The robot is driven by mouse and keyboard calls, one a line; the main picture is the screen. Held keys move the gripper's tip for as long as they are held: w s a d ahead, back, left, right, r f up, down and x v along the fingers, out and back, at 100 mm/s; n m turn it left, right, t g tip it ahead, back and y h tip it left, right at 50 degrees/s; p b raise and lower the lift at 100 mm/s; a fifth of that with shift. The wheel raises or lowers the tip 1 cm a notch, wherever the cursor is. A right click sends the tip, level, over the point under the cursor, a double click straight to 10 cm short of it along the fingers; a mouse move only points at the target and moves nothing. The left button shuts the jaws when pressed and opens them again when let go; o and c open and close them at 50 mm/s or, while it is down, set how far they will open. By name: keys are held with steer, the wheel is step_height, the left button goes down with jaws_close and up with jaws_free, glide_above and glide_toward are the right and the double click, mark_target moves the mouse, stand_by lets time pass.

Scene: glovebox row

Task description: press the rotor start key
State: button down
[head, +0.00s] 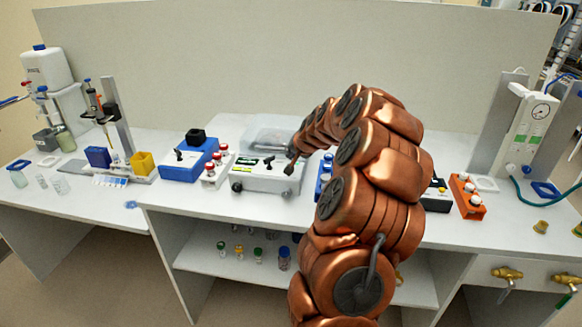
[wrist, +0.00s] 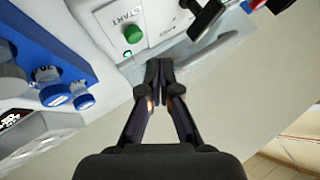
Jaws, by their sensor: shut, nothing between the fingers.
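The rotor start key is a round green button (wrist: 133,34) marked START on a pale panel, at the top of the wrist view. My gripper (wrist: 158,64) is shut and empty. Its fingertips are beside the key, a little below and right of it in the wrist view, and do not cover it. I cannot tell how far they are from the panel. In the head view my gripper (head: 289,170) is at the right front of a white machine (head: 258,180) with a clear lid. My arm hides part of that area, and I cannot make out the key there.
A small green light (wrist: 127,53) is beside the key. A black handle (wrist: 206,20) sticks out on the key's right. A blue rack (wrist: 40,42) with blue-capped tubes is on the left. In the head view, an orange rack (head: 467,197) stands on the bench to the right.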

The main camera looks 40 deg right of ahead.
steer(key=shift+r, duration=1.75)
steer(key=s+a+r+n+g+y, duration=0.1)
steer(key=a+n+y, duration=0.15)
steer(key=a, duration=0.95)
steer(key=s+a+r+n+g+y, duration=0.1)
steer(key=s+a+n, duration=0.15)
steer(key=a, duration=1.05)
steer(key=s+a+n+g+y, duration=0.1)
steer(key=s+a+n+g, duration=0.25)
steer(key=s+a, duration=0.8)
steer(key=s+a+f+n+g, duration=0.1)
steer(key=s+a, duration=0.1)
steer(key=s, duration=0.5)
steer(key=s+a+f+n+g+h, duration=0.1)
steer(key=s+a+n+g, duration=0.1)
steer(key=s, duration=0.6)
steer(key=s+a+f+n+g, duration=0.1)
steer(key=s+a+g, duration=0.1)
steer(key=s, duration=0.6)
steer(key=shift+a+f, duration=0.3)
steer(key=shift+a, duration=0.3)
